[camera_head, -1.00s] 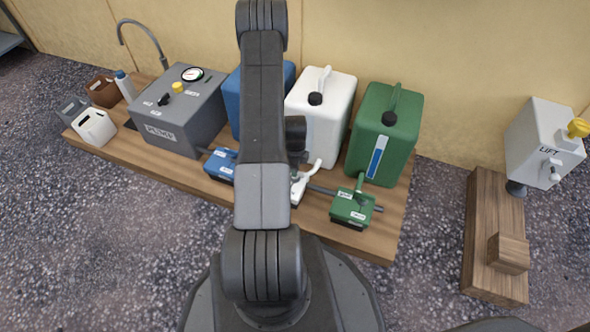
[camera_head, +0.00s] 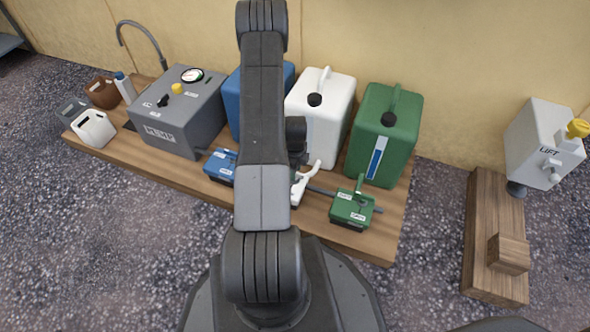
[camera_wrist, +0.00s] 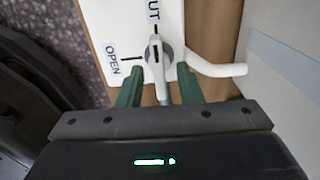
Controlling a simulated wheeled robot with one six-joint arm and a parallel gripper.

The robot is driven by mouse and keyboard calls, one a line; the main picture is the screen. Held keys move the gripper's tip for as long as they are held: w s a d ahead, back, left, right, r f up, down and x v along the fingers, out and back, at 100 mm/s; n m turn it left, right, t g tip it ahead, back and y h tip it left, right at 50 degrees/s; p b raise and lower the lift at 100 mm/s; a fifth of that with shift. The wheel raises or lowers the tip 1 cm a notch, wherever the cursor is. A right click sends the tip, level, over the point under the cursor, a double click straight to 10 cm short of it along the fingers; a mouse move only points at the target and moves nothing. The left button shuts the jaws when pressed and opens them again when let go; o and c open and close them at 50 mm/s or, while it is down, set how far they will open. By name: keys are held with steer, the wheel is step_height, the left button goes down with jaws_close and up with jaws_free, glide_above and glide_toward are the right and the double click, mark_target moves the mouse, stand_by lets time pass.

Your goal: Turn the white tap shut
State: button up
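The white tap (camera_head: 298,190) stands on the wooden board, partly hidden behind my arm in the head view. In the wrist view its white body (camera_wrist: 108,22) carries the word OPEN and a label cut off to "UT", each beside a black mark. A pale handle (camera_wrist: 155,50) with a dark line sits at its middle; the line points up toward the "UT" mark. A bent white bar (camera_wrist: 217,69) sticks out to the right. My gripper (camera_wrist: 160,92) has its green fingers apart, one on each side of the handle's lower part, with gaps visible. My arm hides the gripper in the head view.
The blue tap (camera_head: 220,167) and green tap (camera_head: 352,208) stand on either side on the wooden board (camera_head: 385,243). Blue, white (camera_head: 335,110) and green (camera_head: 375,150) canisters stand behind. A grey pump box (camera_head: 170,137) is at left, a lift box (camera_head: 538,140) at right.

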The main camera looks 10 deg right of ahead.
step_height(320, 180, up, 14)
steer(key=p, duration=0.5)
steer(key=shift+f, duration=0.15)
step_height(320, 180, down, 14)
steer(key=b, duration=0.5)
steer(key=shift+a, duration=0.1)
stand_by(0.4)
